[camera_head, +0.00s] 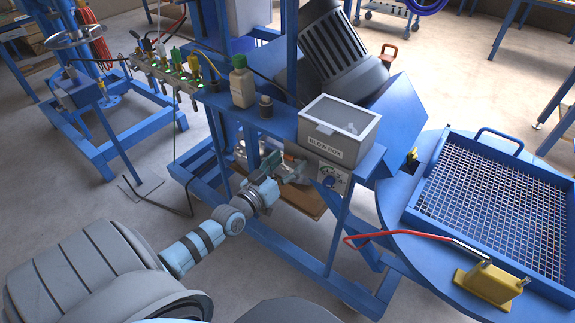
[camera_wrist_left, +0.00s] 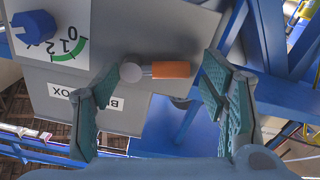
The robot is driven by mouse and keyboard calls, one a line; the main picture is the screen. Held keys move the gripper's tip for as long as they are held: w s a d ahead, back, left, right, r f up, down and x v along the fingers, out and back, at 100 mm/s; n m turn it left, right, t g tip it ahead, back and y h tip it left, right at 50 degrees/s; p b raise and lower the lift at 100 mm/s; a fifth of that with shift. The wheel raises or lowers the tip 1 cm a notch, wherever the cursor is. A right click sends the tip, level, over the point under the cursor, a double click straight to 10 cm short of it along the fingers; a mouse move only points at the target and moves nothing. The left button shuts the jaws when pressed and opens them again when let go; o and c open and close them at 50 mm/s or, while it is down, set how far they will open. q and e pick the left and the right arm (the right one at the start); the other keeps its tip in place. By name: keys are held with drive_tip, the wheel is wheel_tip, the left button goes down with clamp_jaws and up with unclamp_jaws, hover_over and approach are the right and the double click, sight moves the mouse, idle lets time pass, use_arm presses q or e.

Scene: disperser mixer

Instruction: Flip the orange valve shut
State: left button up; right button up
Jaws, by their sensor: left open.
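The orange valve handle (camera_wrist_left: 171,69) lies level in the left wrist view. It reaches right from a round grey hub (camera_wrist_left: 131,72) on a grey panel. In the head view only a small bit of orange (camera_head: 289,157) shows by the fingers. My left gripper (camera_head: 278,168) is at the machine's front, under the shelf with the box. In the left wrist view its teal fingers (camera_wrist_left: 162,92) are spread apart, one to each side of the hub and handle. I see no clear contact with the handle. My right gripper is not in view.
A blue dial knob (camera_wrist_left: 35,27) on a 0-1-2 scale sits beside the valve; it also shows in the head view (camera_head: 329,181). The grey "BLOW BOX" (camera_head: 338,125) stands above. Blue frame posts (camera_head: 337,235) are close on the right. A round blue table with a mesh tray (camera_head: 500,205) stands farther right.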

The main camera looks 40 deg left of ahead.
use_arm(q)
drive_tip(key=shift+r, duration=0.15)
drive_tip(key=c, duration=1.1)
drive_tip(key=shift+r+m+p, duration=0.35)
drive_tip(key=shift+m+p, duration=0.3)
drive_tip(key=shift+m, duration=0.05)
drive_tip(key=shift+c, duration=0.2)
drive_tip(key=shift+r+m+p, duration=0.15)
drive_tip(key=shift+m+p, duration=0.2)
drive_tip(key=shift+m, duration=0.55)
drive_tip(key=o, duration=1.1)
drive_tip(key=shift+o, duration=0.2)
drive_tip(key=shift+s, duration=0.1)
